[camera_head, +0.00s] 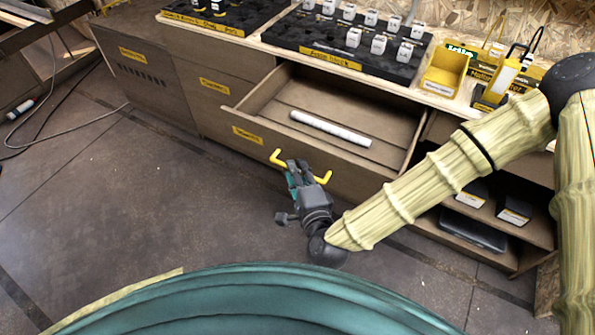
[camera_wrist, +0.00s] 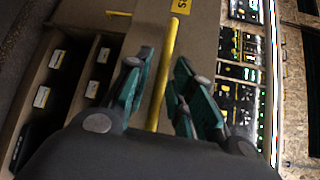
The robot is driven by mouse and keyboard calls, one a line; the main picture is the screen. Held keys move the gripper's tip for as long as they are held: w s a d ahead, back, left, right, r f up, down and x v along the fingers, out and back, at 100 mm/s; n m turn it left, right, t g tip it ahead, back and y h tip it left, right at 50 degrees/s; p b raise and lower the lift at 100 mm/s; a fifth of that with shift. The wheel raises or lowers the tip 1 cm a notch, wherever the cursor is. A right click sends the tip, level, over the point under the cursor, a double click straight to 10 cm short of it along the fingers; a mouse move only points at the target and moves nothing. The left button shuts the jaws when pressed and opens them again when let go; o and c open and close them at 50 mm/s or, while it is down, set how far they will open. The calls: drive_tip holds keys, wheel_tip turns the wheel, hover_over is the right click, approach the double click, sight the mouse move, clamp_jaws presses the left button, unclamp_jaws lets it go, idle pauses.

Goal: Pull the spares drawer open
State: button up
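The drawer (camera_head: 355,178) stands pulled out from the bench, its inside showing. It has a brown front with a yellow label (camera_head: 247,136) too small to read surely, and a yellow bar handle (camera_head: 323,178). A white tube (camera_head: 330,129) lies inside it. My gripper (camera_head: 299,170), with teal fingers, is at the handle in front of the drawer. In the wrist view, the handle (camera_wrist: 165,75) runs between my fingers (camera_wrist: 160,92), with a visible gap on each side. The fingers are open around it; contact is not visible.
Another closed drawer (camera_head: 215,85) and a cabinet (camera_head: 140,75) are to the left. Open shelves (camera_head: 490,215) with dark cases are right of the drawer. The benchtop holds black foam trays (camera_head: 340,40) and a yellow bin (camera_head: 444,72). The floor (camera_head: 140,200) before the drawer is clear.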

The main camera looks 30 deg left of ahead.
idle(0.3)
drive_tip(key=v, duration=1.2)
drive_tip(key=shift+r, duration=0.1)
drive_tip(key=s+d+f+n+g+h, duration=0.1)
drive_tip(key=d+f+n+g+h, duration=0.2)
drive_tip(key=d+f, duration=0.5)
drive_tip(key=s+d+f+n+g+h, duration=0.1)
drive_tip(key=d+f+n+g+h, duration=0.15)
drive_tip(key=d+f, duration=0.65)
drive_tip(key=s+d+f+n+g+h, duration=0.25)
drive_tip(key=s+d+f, duration=0.2)
drive_tip(key=d, duration=0.75)
drive_tip(key=s+d+f+n+g+h, duration=0.2)
drive_tip(key=s+d+f+g+h, duration=0.3)
drive_tip(key=d, duration=0.6)
wheel_tip(320, 180, up, 19)
drive_tip(key=w+t+p, duration=0.2)
drive_tip(key=p, duration=1.8)
drive_tip(key=shift+d+y, duration=0.3)
drive_tip(key=shift+y, duration=0.1)
